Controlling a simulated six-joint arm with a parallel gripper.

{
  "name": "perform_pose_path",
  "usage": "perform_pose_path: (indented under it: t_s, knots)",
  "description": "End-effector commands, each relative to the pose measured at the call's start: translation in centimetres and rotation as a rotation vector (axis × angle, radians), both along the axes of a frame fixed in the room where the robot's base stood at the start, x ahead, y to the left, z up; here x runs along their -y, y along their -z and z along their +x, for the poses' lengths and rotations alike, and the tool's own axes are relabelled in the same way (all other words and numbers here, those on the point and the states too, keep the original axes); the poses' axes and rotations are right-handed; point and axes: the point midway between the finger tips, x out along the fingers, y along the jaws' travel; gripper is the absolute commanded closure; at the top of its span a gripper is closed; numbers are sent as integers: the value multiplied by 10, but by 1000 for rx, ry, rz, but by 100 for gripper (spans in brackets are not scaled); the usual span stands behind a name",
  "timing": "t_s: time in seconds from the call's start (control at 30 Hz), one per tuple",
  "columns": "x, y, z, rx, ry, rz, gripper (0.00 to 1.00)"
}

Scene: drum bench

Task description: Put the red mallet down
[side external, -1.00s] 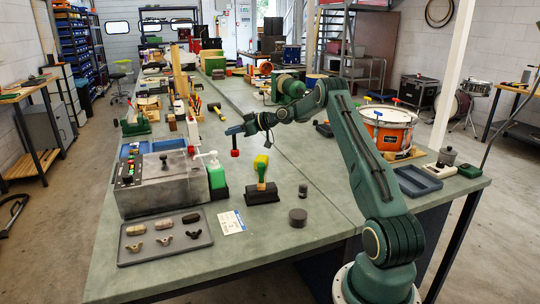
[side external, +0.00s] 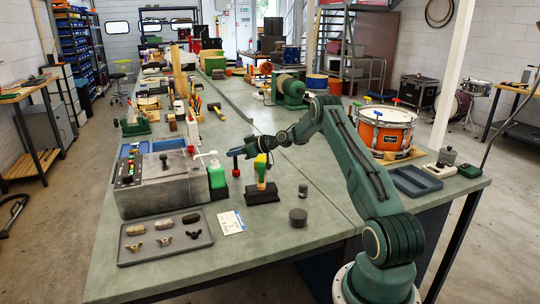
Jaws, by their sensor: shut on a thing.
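My gripper (side external: 240,152) is over the middle of the green-grey bench, shut on the red mallet (side external: 236,172). The mallet's red end hangs below the jaws. It is small in the picture, and I cannot tell whether it touches anything beneath. The green bottle (side external: 216,175) with a white pump is just to its left in the picture. A yellow-and-green mallet (side external: 261,170) stands upright in a black block (side external: 262,193) just to its right and nearer the camera.
A grey metal box (side external: 165,190) with buttons stands at left. A grey tray (side external: 165,240) with small parts lies in front. A dark round puck (side external: 298,217) and a small dark cylinder (side external: 303,190) stand at right. An orange drum (side external: 386,130) is at the far right. Bare bench (side external: 270,260) lies in front.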

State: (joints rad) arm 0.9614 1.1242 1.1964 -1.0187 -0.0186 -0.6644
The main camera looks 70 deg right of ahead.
Motion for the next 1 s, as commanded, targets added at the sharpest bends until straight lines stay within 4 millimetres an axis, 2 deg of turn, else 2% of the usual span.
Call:
perform_pose_path:
  t_s: [0.5,0.53,0.6,0.63,1.0]
  knots:
    - [0,7,0,1,0,0,100]
    - [0,7,0,1,0,-1,78]
    - [0,7,0,1,0,-1,64]
    - [0,7,0,1,0,0,62]
    - [0,4,0,1,0,-1,62]
